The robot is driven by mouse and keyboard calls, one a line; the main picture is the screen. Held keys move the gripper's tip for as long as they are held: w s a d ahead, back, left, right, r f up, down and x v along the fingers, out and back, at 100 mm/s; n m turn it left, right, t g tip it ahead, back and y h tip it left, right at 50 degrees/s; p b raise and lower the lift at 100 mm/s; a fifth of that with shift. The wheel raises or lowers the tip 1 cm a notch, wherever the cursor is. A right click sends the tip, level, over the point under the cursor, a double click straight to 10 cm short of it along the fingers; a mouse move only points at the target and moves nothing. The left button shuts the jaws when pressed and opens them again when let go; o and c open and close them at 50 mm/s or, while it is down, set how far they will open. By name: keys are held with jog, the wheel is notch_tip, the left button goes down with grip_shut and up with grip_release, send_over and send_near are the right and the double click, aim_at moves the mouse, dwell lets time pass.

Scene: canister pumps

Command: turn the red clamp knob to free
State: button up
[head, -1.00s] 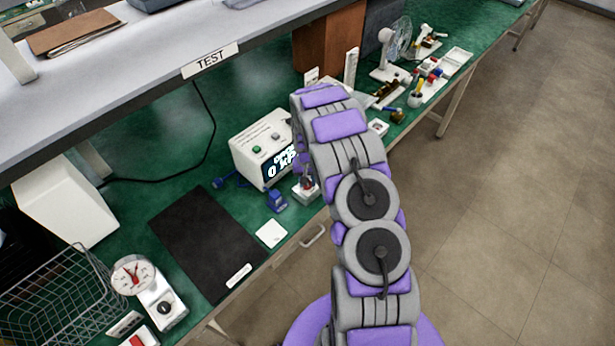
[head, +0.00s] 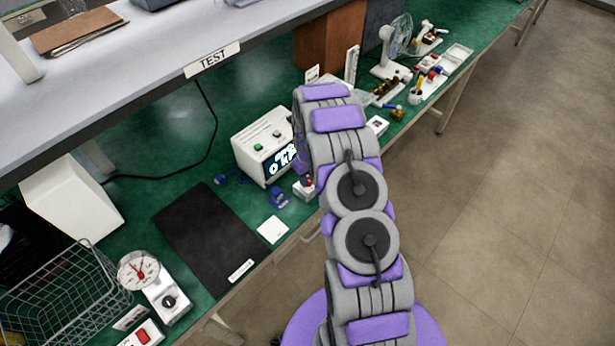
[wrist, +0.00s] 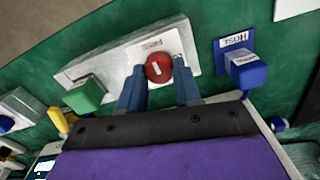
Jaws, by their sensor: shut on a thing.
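The red clamp knob (wrist: 158,68) is round with a white mark on its face. It sits on a pale block (wrist: 180,38) that carries a white label with upside-down lettering too small to read surely. My gripper (wrist: 158,82) has its two blue-grey fingers on either side of the knob and is shut on it. In the head view a bit of the white block (head: 303,190) shows at the bench's front edge. There my arm hides most of my gripper.
A blue labelled block (wrist: 247,70) stands close right of the knob in the wrist view, a green block (wrist: 85,96) to the left. The display box (head: 265,145) stands behind the knob. A black mat (head: 205,235) lies to the left.

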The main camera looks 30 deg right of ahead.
aim_at(308, 179)
jog(key=shift+w+r, duration=0.1)
jog(key=o, duration=1)
jog(key=shift+o, duration=0.2)
notch_tip(308, 179, up, 17)
jog(key=shift+p, duration=0.4)
